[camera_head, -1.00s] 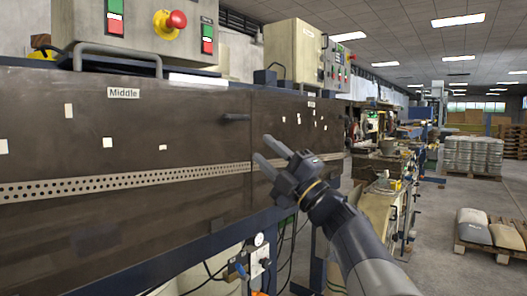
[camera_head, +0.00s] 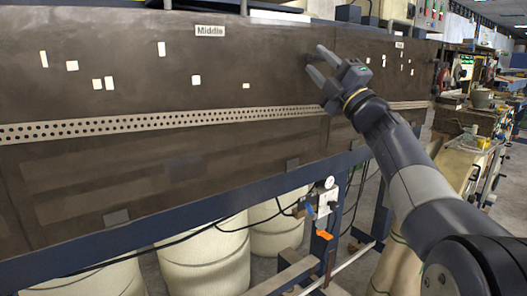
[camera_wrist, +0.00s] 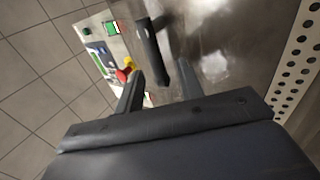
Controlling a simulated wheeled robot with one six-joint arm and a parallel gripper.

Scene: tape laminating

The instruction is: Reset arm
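My gripper (camera_head: 315,60) is in front of the dark panel of the machine, near its upper right part. Its two fingers are apart with nothing between the tips in the head view. In the wrist view the gripper (camera_wrist: 158,92) also shows spread fingers. A black bar handle (camera_wrist: 153,52) on the panel lies ahead of the gap between them; I cannot tell how far. In the head view the fingertips largely cover the handle. My arm reaches up from the lower right, bent at the wrist.
The dark panel (camera_head: 130,85) has a "Middle" label (camera_head: 210,30), several small white stickers and a perforated metal strip (camera_head: 150,122). Below are a blue frame, a gauge (camera_head: 328,183), cables and pale barrels (camera_head: 205,262). A cluttered workbench (camera_head: 465,125) stands at the right.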

